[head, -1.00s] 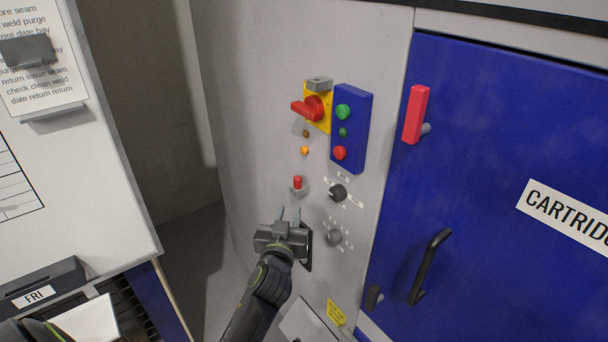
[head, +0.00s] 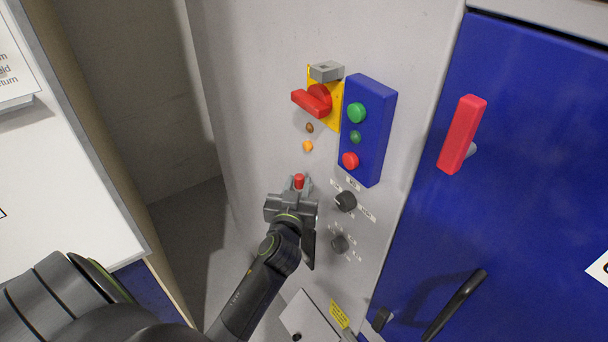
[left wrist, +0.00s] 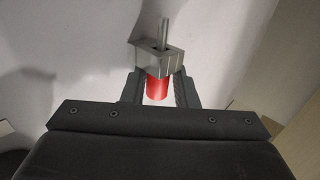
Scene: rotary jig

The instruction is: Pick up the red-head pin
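The red-head pin (head: 299,181) sits in a small grey holder on the light grey machine panel, below an orange lamp. In the left wrist view its red head (left wrist: 157,88) points toward my gripper, and its metal shank shows beyond the grey holder block (left wrist: 152,60). My left gripper (head: 297,186) is at the pin, with one finger on each side of the red head. In the left wrist view the fingers look open, with a narrow gap at the right of the head. Whether the left finger touches it I cannot tell. My right gripper is out of view.
Above are a red rotary switch (head: 314,100) on a yellow plate and a blue button box (head: 368,130). Two dark knobs (head: 345,201) are close to the gripper's right. A blue door (head: 520,150) with a red handle (head: 462,135) is at right. A white surface (head: 60,190) is at left.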

